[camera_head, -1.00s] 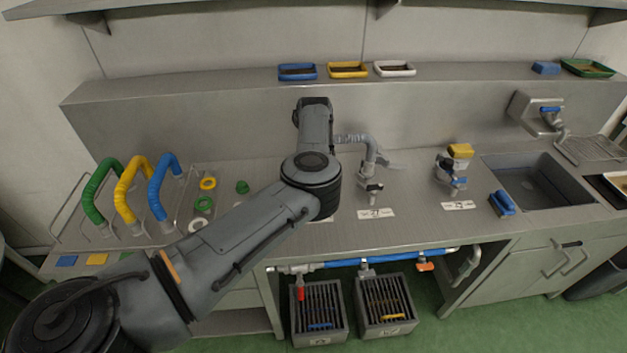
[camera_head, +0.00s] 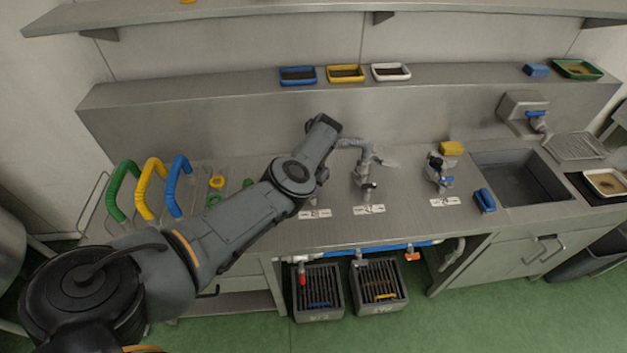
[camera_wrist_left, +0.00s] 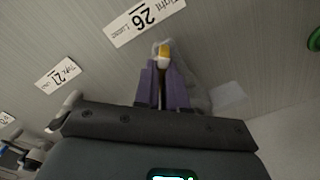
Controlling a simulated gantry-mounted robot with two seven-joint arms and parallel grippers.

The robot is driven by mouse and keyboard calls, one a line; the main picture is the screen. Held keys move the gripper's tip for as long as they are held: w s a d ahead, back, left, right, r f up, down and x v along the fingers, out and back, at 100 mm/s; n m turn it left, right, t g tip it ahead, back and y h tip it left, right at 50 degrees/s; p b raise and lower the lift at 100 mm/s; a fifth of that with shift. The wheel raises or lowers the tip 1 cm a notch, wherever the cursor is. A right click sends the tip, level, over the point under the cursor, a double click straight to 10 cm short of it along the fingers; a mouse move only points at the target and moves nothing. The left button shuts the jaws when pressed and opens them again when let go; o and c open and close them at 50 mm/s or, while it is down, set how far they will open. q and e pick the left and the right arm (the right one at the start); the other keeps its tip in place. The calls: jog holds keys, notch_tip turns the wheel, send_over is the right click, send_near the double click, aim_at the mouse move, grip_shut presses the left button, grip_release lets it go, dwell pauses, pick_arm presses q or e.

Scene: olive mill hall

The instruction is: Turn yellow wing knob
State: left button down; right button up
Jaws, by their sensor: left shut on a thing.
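The yellow wing knob (camera_wrist_left: 164,52) shows as a small yellow tip between the purple fingers of my left gripper (camera_wrist_left: 163,72) in the left wrist view. The gripper is shut on it, above a pale grey fitting near the card marked 26 (camera_wrist_left: 145,18). In the head view my left arm reaches from lower left to the leftmost fitting on the counter and hides the knob and the fingertips. The knob's angle cannot be told. My right gripper is not in view.
Two more tap fittings stand to the right, a middle one (camera_head: 364,178) and one with a dark body (camera_head: 437,172). Green, yellow and blue hoses (camera_head: 151,187) stand at left. A sink (camera_head: 521,177) lies at right. Crates (camera_head: 318,290) stand below.

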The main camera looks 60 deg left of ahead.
pick_arm(q)
jog(key=m+p, duration=0.1)
jog(key=m, duration=0.1)
jog(key=m+p, duration=0.1)
jog(key=p, duration=0.1)
jog(key=m+p, duration=0.1)
jog(key=m, duration=0.1)
jog(key=shift+s+r+m+p, duration=0.1)
jog(key=shift+r+m+p, duration=0.15)
jog(key=shift+m+p, duration=0.1)
jog(key=m+p, duration=0.2)
jog(key=m, duration=0.1)
jog(key=shift+f, duration=0.1)
jog(key=shift+m+p, duration=0.55)
jog(key=shift+m, duration=0.1)
jog(key=shift+f, duration=0.1)
jog(key=c, duration=1.2)
grip_release()
notch_tip(320, 180, up, 11)
jog(key=p, duration=0.9)
jog(key=shift+f, duration=0.15)
